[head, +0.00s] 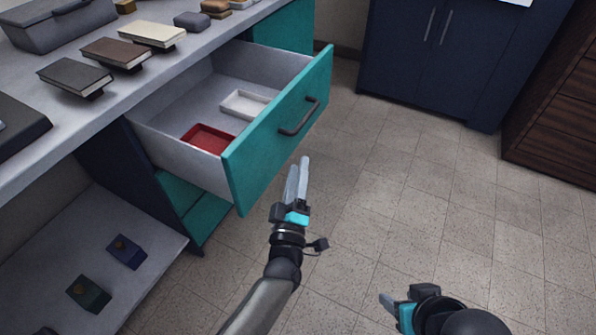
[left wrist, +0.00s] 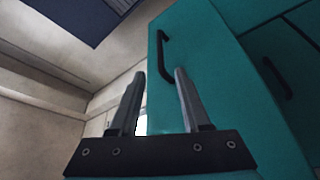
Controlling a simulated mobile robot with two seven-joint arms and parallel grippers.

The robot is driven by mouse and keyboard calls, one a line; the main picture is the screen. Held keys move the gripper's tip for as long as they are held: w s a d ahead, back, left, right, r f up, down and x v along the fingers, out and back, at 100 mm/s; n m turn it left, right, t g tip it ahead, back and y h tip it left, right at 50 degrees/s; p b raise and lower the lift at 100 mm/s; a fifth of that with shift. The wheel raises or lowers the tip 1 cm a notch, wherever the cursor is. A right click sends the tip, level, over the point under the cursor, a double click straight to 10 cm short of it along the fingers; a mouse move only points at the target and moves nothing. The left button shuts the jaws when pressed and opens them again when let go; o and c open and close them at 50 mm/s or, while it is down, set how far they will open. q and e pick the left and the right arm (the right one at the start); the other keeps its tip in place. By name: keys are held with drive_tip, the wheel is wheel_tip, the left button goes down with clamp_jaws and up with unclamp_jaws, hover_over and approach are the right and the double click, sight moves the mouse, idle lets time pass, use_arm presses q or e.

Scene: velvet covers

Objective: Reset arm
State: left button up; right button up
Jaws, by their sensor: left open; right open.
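My right gripper (head: 397,299) is at the bottom edge of the head view, over the floor. Its fingers show only partly, and no held object is visible.
A red tray (head: 208,138) and a white tray (head: 244,104) lie in the open drawer. Several books and a grey box (head: 62,22) are on the counter (head: 140,85). A lower shelf (head: 75,240) holds two small boxes. Tiled floor (head: 420,190) is clear on the right.

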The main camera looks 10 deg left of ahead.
idle(0.3)
